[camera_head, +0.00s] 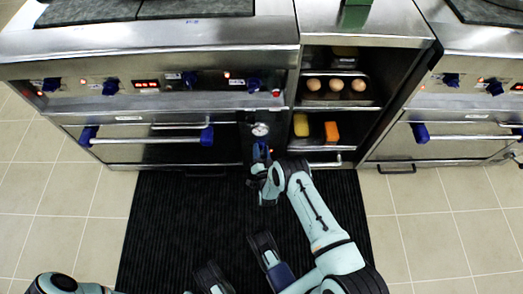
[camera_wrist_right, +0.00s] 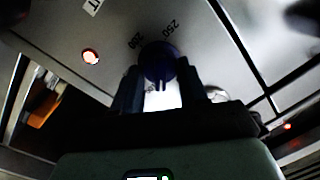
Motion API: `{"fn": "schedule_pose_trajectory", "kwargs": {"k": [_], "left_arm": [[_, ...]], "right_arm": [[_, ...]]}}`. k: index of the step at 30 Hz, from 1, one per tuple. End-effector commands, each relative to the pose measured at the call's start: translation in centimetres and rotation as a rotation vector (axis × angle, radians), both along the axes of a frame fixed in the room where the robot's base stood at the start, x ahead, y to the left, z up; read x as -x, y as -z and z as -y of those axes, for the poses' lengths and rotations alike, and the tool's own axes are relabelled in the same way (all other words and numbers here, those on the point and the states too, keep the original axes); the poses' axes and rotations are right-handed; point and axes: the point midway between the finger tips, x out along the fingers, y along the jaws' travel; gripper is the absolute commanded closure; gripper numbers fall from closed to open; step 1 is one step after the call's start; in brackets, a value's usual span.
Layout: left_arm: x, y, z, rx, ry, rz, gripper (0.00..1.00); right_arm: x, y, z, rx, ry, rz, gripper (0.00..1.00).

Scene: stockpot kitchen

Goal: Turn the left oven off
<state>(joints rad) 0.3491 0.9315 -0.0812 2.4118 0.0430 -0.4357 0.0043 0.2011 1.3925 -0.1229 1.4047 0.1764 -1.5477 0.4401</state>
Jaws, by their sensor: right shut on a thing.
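The left oven (camera_head: 160,153) stands at the left, with a steel control panel (camera_head: 150,100) carrying blue knobs, red displays and lights. In the right wrist view, the right gripper (camera_wrist_right: 160,95) is shut on a dark blue knob (camera_wrist_right: 158,60), one finger on each side. Dial numbers 200 and 250 are printed beside the knob. A red light (camera_wrist_right: 90,56) glows to its left. The fingers hide part of the knob.
Shelves right of the oven hold several eggs (camera_head: 336,86), a yellow item (camera_head: 301,125) and an orange block (camera_head: 331,131). Another oven (camera_head: 440,146) stands at the right. A blue-ended oven handle (camera_head: 150,138) sticks out left of my gripper. A black mat (camera_head: 170,220) covers the floor.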

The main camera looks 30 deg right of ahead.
Motion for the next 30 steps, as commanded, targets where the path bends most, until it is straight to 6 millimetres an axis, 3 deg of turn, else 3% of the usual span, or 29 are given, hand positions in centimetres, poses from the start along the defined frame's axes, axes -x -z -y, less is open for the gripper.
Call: {"fn": "schedule_pose_trajectory", "kwargs": {"k": [12,30], "left_arm": [[-1.9,-1.1,0.3,-0.004,0.007,0.063,0.57],[-2.1,-1.2,0.3,-0.005,0.007,0.070,0.57]], "right_arm": [[-0.2,-0.2,-0.3,0.335,-0.003,-0.204,0.88],[-0.3,-0.2,-0.4,0.658,-0.002,-0.403,0.88]]}}
